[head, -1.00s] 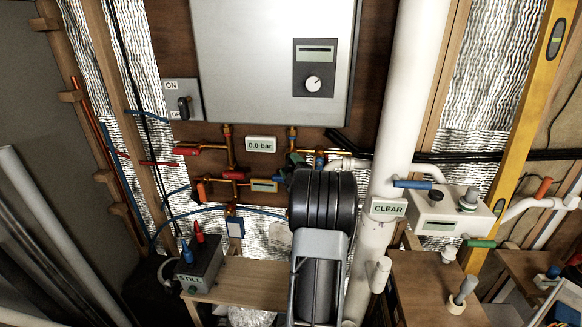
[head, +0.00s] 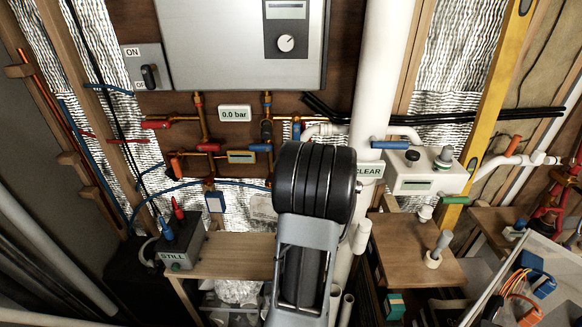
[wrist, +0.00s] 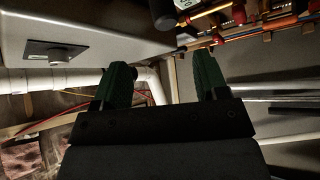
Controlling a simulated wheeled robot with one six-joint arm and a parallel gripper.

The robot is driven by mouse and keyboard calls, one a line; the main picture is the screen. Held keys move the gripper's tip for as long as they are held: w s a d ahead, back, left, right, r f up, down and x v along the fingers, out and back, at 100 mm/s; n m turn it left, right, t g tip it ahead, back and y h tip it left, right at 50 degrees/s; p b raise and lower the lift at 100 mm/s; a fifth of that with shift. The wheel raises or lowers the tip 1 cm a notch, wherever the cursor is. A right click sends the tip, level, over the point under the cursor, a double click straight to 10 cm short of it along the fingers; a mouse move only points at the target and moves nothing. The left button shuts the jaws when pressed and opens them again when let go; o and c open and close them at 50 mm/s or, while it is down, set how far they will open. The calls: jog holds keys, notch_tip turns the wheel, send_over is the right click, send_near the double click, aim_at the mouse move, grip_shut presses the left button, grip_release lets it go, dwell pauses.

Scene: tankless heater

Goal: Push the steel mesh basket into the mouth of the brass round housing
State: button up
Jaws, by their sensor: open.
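My gripper (wrist: 163,80) shows in the wrist view as two green fingers, spread apart with nothing between them. In the head view my dark arm stands in front of the pipework and hides the gripper. I cannot make out the steel mesh basket in either view. I cannot pick out the brass round housing for certain; brass pipework (head: 202,118) runs under the heater (head: 235,60), and part of it is behind my arm. Brass and orange pipes (wrist: 275,18) also show at the top of the wrist view, beyond the fingertips.
A wooden bench (head: 235,255) stands left of my arm, with the grey STILL box (head: 180,240) at its left. A white pipe (head: 380,80) rises right of my arm. A second wooden bench (head: 410,245) and a bin with cables (head: 478,300) are at the right.

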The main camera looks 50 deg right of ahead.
jog(key=shift+v, duration=1.35)
